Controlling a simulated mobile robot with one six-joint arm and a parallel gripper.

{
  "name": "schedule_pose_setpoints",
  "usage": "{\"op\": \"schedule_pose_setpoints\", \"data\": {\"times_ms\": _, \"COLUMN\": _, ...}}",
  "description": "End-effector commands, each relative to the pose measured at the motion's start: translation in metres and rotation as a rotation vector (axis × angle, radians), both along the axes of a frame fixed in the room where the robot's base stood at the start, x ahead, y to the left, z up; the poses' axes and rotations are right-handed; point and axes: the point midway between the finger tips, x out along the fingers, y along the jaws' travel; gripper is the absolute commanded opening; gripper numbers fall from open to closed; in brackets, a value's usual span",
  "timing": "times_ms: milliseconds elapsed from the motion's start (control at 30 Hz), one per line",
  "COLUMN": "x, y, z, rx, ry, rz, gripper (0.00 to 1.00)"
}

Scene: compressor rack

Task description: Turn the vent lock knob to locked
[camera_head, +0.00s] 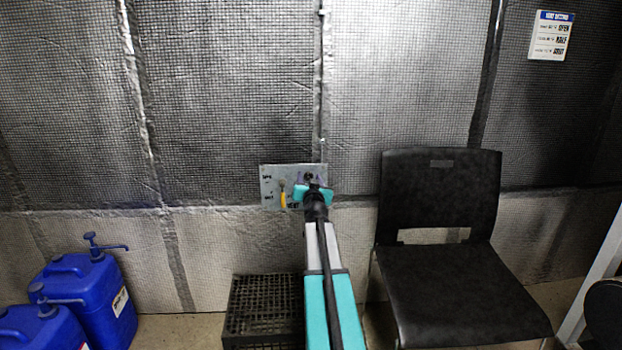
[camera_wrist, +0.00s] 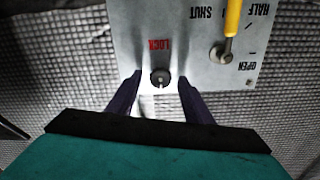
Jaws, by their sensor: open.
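The vent lock knob (camera_wrist: 160,78) is a small dark round knob with a pale slot line, below the red LOCK lettering in the wrist view. It sits on a light grey panel (camera_wrist: 185,50) on the wall, also seen in the head view (camera_head: 267,173). My gripper (camera_wrist: 160,84) is open, with one dark finger on each side of the knob. I cannot tell whether the fingers touch it. In the head view my gripper (camera_head: 312,184) is in front of the panel's right part and hides the knob.
A yellow-handled lever (camera_wrist: 231,20) on the same panel is close to my right finger, beside OPEN, HALF and SHUT marks. A black chair (camera_head: 440,195) stands right of my arm. A black crate (camera_head: 262,308) and blue jugs (camera_head: 92,295) stand on the left.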

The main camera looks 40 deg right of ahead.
Motion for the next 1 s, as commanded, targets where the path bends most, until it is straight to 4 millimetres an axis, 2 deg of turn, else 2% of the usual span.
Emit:
{"op": "schedule_pose_setpoints", "data": {"times_ms": 467, "x": 0.005, "y": -0.004, "z": 0.0, "rx": 0.0, "ry": 0.0, "rz": 0.0, "gripper": 0.46}}
{"op": "schedule_pose_setpoints", "data": {"times_ms": 733, "x": 0.005, "y": -0.004, "z": 0.0, "rx": 0.0, "ry": 0.0, "rz": 0.0, "gripper": 0.05}}
{"op": "schedule_pose_setpoints", "data": {"times_ms": 767, "x": 0.009, "y": -0.028, "z": 0.0, "rx": 0.008, "ry": -0.007, "rz": -0.003, "gripper": 0.05}}
{"op": "schedule_pose_setpoints", "data": {"times_ms": 800, "x": 0.006, "y": -0.015, "z": 0.0, "rx": 0.002, "ry": -0.001, "rz": -0.001, "gripper": 0.05}}
{"op": "schedule_pose_setpoints", "data": {"times_ms": 1000, "x": 0.003, "y": -0.007, "z": 0.0, "rx": 0.008, "ry": -0.008, "rz": -0.004, "gripper": 0.05}}
